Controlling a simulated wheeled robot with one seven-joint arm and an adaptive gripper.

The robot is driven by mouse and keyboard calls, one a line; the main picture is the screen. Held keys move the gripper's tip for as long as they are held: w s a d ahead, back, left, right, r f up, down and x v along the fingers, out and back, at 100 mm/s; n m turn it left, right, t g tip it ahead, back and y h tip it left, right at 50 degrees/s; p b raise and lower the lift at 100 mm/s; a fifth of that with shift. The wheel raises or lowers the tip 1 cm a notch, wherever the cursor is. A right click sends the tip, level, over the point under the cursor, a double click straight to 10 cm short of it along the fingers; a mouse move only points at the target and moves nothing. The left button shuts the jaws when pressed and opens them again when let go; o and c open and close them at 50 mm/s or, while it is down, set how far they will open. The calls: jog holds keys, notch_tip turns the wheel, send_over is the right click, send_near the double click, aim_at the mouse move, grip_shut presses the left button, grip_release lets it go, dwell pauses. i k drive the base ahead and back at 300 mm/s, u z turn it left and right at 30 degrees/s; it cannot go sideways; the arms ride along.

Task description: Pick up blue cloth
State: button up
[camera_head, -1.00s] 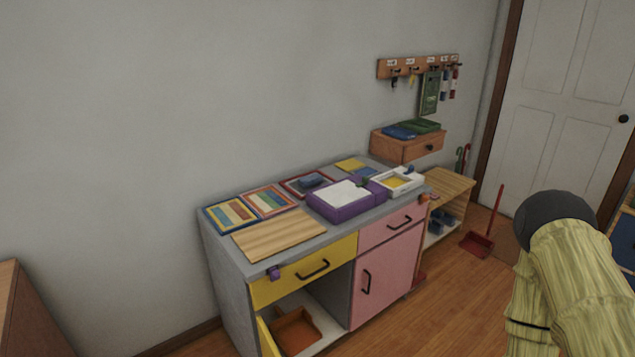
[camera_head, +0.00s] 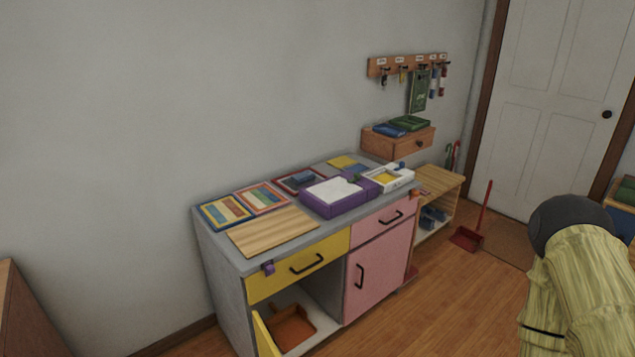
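Several blue items show, and I cannot tell for sure which is the blue cloth. A small blue bundle (camera_head: 303,178) lies in a red-rimmed tray on the grey-topped cabinet. A flat blue piece (camera_head: 389,130) lies beside a green one on the small wooden wall drawer. Another flat blue patch (camera_head: 356,170) lies at the back of the cabinet top, partly hidden. My arm stands at the lower right, well apart from all of these. My gripper is not in view.
The cabinet top (camera_head: 243,262) also holds a wooden board (camera_head: 272,232), a purple box (camera_head: 338,206) and a white tray (camera_head: 405,183). The yellow door (camera_head: 266,337) stands open. A red dustpan (camera_head: 467,239) stands near the door (camera_head: 540,115). The wooden floor in front is clear.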

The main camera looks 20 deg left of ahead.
aim_at(307, 176)
jog(key=z, duration=0.45)
jog(key=k, duration=0.5)
jog(key=z, duration=0.5)
jog(key=i, duration=1.35)
jog(key=u, duration=0.8)
jog(key=i, duration=1.3)
jog(key=u, duration=1.5)
jog(key=i, duration=0.55)
jog(key=u, duration=0.4)
